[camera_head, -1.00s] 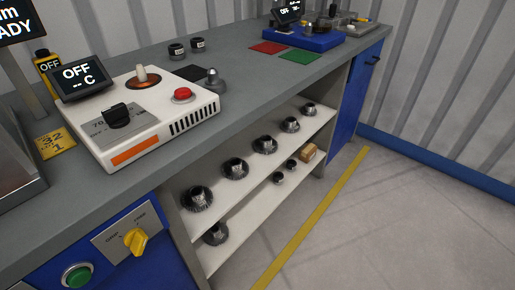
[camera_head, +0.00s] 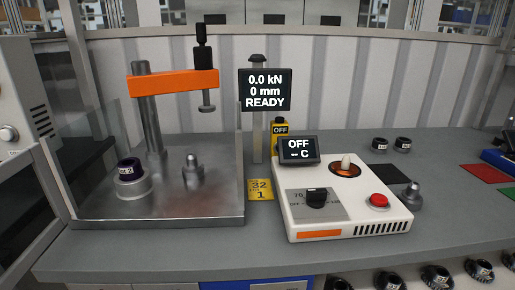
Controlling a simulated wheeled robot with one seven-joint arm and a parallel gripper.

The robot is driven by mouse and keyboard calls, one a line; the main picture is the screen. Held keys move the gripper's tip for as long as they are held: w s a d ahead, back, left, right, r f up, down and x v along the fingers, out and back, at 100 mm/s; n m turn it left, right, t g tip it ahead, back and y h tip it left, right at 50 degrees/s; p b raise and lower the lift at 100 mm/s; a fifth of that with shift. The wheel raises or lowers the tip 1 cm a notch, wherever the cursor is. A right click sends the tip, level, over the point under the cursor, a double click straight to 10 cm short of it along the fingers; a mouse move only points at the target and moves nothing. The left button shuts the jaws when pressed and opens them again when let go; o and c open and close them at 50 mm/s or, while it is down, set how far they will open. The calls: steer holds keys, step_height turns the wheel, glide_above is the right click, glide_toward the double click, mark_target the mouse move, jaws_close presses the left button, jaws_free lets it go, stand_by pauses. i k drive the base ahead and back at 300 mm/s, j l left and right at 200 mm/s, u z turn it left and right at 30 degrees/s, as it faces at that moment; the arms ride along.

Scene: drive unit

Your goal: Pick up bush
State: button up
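Two small dark ring-shaped parts with pale labels, the left ring (camera_head: 380,145) and the right ring (camera_head: 403,145), stand upright at the back of the bench, right of the heater. Another dark, purplish ring with a white label (camera_head: 130,170) sits on a round metal base in the press tray at left. The labels are too small to read surely, so I cannot tell which of these is the bush. My gripper is not in view.
The press (camera_head: 150,110) with clear side panels stands at left. Black (camera_head: 388,172) and red (camera_head: 484,173) mats lie right. Several gears sit on the shelf below.

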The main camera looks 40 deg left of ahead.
mark_target(130, 169)
steer(key=u, duration=1.85)
